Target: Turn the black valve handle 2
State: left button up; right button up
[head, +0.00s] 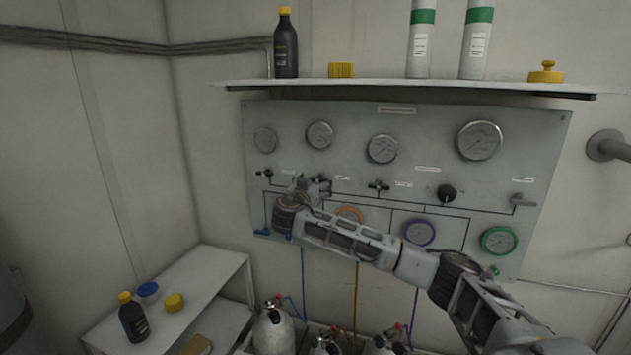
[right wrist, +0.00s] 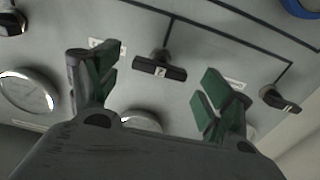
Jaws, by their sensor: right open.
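Black valve handle 2 (right wrist: 160,68) shows in the right wrist view as a short black bar on the grey panel (head: 350,115), with a small mark on its face. My right gripper (right wrist: 160,92) is open, its green-padded fingers spread to either side of the handle's place in the picture. The handle looks free of both fingers; the exact depth gap I cannot tell. In the head view my right gripper (head: 314,186) is up at the panel and mostly hides this handle. My left gripper is not in view.
Neighbouring black handles sit on either side, one (head: 265,173) to the left and one (head: 378,186) to the right. A black knob (head: 447,193) and a grey lever (head: 523,200) are further right. A shelf (head: 400,86) with bottles juts out above the panel.

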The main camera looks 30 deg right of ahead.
jog(key=shift+w+d, duration=0.25)
jog(key=shift+d, duration=0.05)
jog(key=c, duration=1)
jog(key=shift+c, duration=0.2)
